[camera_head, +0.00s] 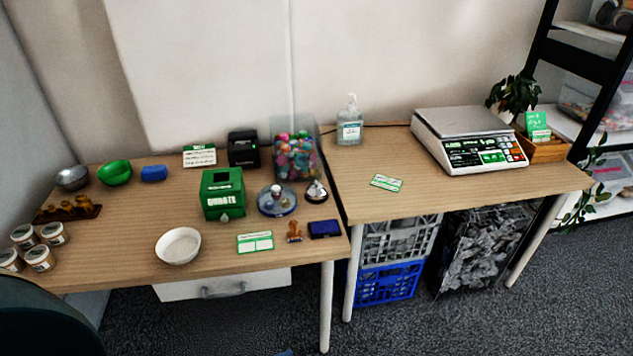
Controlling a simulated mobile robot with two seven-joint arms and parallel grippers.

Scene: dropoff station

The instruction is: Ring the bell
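A small silver bell (316,191) with a dark base stands upright on the left wooden table (120,240), near its right edge. It sits just right of a round blue dish (277,201) and behind a dark blue box-like pad (324,229). Nothing covers the bell from above. Neither of my grippers shows in the head view.
A green box (222,193) and a clear bin of colourful items (296,156) stand near the bell. A wooden stamp (294,231), green-white card (255,242) and white bowl (178,246) lie in front. The right table holds a scale (470,139) and sanitizer bottle (349,127).

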